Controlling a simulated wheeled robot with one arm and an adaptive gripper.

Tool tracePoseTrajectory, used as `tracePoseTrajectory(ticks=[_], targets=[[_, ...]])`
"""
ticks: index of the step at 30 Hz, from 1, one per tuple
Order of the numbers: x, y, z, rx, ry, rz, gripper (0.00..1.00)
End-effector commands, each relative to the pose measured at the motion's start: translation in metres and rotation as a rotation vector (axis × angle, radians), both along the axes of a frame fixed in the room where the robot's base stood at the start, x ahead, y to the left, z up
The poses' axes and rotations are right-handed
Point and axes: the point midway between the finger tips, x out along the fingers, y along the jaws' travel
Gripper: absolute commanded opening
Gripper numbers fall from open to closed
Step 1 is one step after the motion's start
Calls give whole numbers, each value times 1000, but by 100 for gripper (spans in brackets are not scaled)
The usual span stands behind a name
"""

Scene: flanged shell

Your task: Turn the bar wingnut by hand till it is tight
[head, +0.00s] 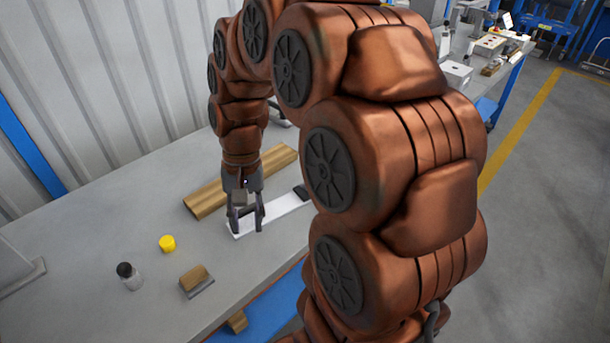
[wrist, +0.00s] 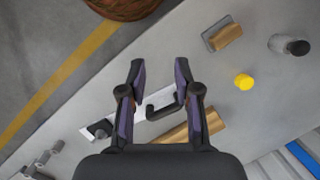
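A white flat bar or plate (head: 285,212) lies on the grey bench below my gripper (head: 247,224). A dark block (head: 301,192) sits toward its right end in the head view; this also shows in the wrist view (wrist: 100,129). A dark bent piece (wrist: 160,109) shows between my fingers in the wrist view, over the white plate; I cannot tell whether it is the bar wingnut. My gripper points down, its two fingers (wrist: 160,68) apart with a clear gap. No contact with the dark piece is clear. The thread and seat of a wingnut are not visible.
A long tan bar (head: 210,195) lies behind the plate. A yellow cap (head: 167,243), a dark-topped bottle (head: 129,276) and a wood-topped block (head: 196,281) stand to the left. Bench around them is clear. A corrugated wall (head: 90,90) rises behind.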

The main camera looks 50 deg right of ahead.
Motion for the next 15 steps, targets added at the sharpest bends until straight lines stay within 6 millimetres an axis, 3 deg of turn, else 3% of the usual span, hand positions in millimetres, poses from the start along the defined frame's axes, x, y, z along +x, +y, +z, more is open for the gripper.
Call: tracePoseTrajectory(ticks=[7, 15], targets=[[51, -63, 2, 40, 28, -286, 32], [83, -148, -12, 81, 66, -608, 32]])
